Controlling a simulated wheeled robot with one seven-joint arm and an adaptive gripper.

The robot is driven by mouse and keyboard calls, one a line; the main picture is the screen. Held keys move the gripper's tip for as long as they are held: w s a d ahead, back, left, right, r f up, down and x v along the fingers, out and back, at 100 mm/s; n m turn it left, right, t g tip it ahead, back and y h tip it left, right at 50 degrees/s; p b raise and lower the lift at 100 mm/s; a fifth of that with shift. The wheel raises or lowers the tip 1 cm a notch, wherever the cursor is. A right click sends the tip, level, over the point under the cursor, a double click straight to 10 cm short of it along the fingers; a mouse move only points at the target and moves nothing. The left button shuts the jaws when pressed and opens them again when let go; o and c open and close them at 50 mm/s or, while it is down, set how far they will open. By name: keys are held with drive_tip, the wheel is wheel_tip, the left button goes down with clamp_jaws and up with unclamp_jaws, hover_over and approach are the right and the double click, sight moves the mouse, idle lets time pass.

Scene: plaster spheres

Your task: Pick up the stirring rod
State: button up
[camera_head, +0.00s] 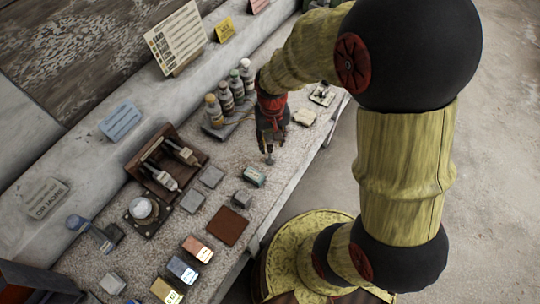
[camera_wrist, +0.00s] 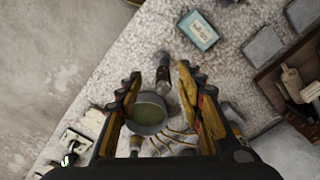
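My gripper (camera_head: 271,127) points down over the worktop, in front of the bottle rack. In the wrist view, its fingers (camera_wrist: 158,76) are spread apart with visible gaps inside. A slim grey piece with a darker lower part, which looks like the stirring rod (camera_wrist: 162,72), shows between the fingertips and seems to touch neither. In the head view, a thin grey piece of it (camera_head: 268,157) shows just below the fingers; the rest is hidden by the gripper. A round grey cup (camera_wrist: 148,113) with an olive inside also lies between the fingers in the wrist view.
Several bottles (camera_head: 226,98) stand in a rack behind my gripper. A small teal-edged box (camera_head: 254,176) lies close by, also in the wrist view (camera_wrist: 198,32). A wooden tool box (camera_head: 166,165) and grey tiles (camera_head: 212,177) lie left. The worktop's front edge is near on the right.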

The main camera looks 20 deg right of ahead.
sight(270, 149)
drive_tip(key=f, duration=0.2)
drive_tip(key=f+b, duration=0.1)
drive_tip(key=f, duration=0.1)
drive_tip(key=w+f, duration=0.1)
drive_tip(key=f, duration=0.1)
drive_tip(key=shift+a+f, duration=0.1)
drive_tip(key=shift+c, duration=1)
drive_tip(key=c, duration=0.7)
clamp_jaws()
